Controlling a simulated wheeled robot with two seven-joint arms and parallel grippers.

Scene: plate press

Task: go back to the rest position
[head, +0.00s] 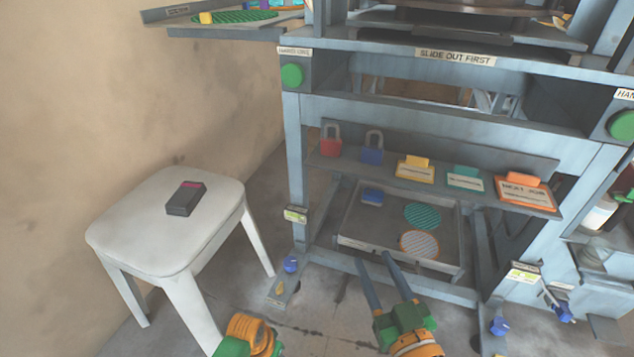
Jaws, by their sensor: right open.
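My right gripper (373,260) is in the lower middle of the head view. Its two long grey fingers are spread apart with nothing between them. The fingers point up the picture, towards the front of a low open drawer (362,249) in the press stand. Whether the tips touch the drawer cannot be told. Of my left arm only an orange and green part shows at the bottom edge; its gripper is not seen.
The grey press stand (292,150) fills the right, with green buttons (292,75) and a shelf of padlocks (331,141) and coloured tags (415,170). A white stool (120,225) with a dark box (186,198) stands left. Floor between stool and stand looks mostly clear.

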